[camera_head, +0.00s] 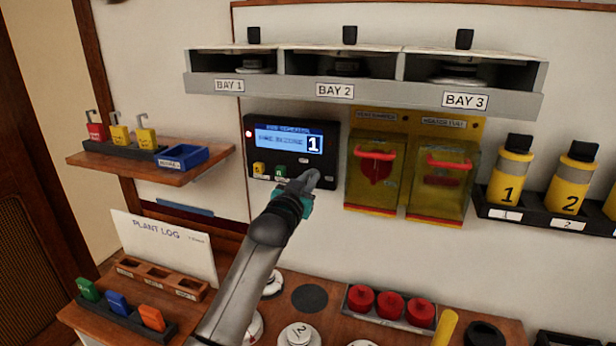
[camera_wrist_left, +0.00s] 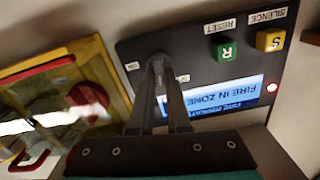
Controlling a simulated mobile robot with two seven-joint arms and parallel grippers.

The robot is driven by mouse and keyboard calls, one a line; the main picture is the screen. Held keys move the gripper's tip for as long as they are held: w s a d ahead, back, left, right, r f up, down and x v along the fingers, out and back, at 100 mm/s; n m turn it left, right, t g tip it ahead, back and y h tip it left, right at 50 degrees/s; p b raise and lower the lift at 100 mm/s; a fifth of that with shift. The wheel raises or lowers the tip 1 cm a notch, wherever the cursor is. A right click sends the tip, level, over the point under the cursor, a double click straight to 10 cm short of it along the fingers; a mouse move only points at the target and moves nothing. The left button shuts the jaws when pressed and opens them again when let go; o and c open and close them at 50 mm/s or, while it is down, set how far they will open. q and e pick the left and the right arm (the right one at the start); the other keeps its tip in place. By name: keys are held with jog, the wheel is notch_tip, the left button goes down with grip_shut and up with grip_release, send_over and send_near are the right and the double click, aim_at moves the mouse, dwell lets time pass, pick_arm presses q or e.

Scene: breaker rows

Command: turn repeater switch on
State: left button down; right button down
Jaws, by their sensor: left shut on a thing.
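The dark repeater panel (camera_head: 292,170) is mounted on the wall below the bays. Its lit blue display (camera_head: 282,140) reads FIRE IN ZONE with a large 1, and a red lamp (camera_head: 249,134) glows at its left edge. My left gripper (camera_head: 310,178) reaches the panel's lower right part. In the left wrist view my gripper (camera_wrist_left: 158,68) has its fingers closed on the small repeater switch, which they mostly hide; I cannot tell its position. The panel (camera_wrist_left: 205,50) appears upside down there, with a green R button (camera_wrist_left: 226,48) and a yellow S button (camera_wrist_left: 270,40). My right gripper is not visible.
Two yellow covered boxes (camera_head: 376,168) with red handles hang right of the panel. Above is the bay shelf (camera_head: 365,92). A left shelf (camera_head: 135,167) holds padlock-like tags and a blue tray. Numbered yellow bottles (camera_head: 511,175) stand right. The desk below is crowded.

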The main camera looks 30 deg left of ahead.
pick_arm(q)
jog(key=m+p, duration=0.1)
jog(key=m, duration=0.4)
jog(key=m+p, duration=0.2)
jog(key=m, duration=0.3)
jog(key=m+p, duration=0.1)
jog(key=m, duration=0.4)
jog(key=shift+w+d+f+m+p, duration=0.1)
jog(key=shift+d+f+m+p, duration=0.2)
jog(key=shift+f+m+p, duration=0.1)
jog(key=shift+m, duration=0.3)
jog(key=c, duration=0.9)
grip_release()
jog(key=b+v, duration=0.1)
jog(key=v, duration=1.4)
jog(key=shift+d, duration=0.15)
